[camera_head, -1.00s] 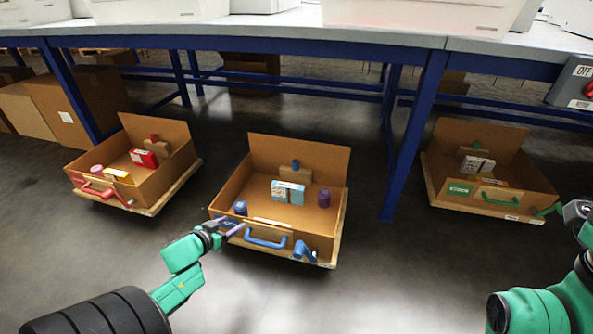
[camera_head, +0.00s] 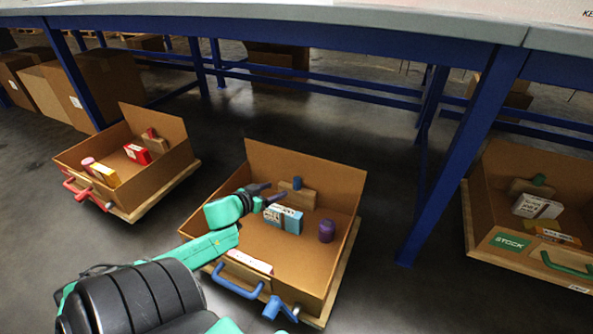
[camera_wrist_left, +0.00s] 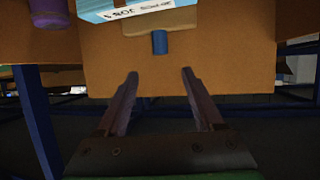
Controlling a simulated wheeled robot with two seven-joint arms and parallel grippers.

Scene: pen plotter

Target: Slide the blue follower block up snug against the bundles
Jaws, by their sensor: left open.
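The blue follower block is a tan block (camera_head: 304,197) with a blue knob (camera_head: 297,183), near the back of the middle cardboard drawer (camera_head: 300,260). A blue-and-white bundle (camera_head: 291,221) stands in front of it; a small gap seems to separate them. My left gripper (camera_head: 275,191) is open and empty above the drawer, just left of the knob in the head view. In the left wrist view the knob (camera_wrist_left: 160,42) lies beyond and between my open fingers (camera_wrist_left: 160,78), with the bundle (camera_wrist_left: 130,8) at the top edge. My right gripper is out of view.
A purple cylinder (camera_head: 327,231) stands right of the bundle. The drawer has a blue handle (camera_head: 238,282) and a blue lever (camera_head: 280,309) in front. A red-handled drawer (camera_head: 150,185) is left, a green-handled one (camera_head: 483,215) right. A blue table leg (camera_head: 465,150) stands between.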

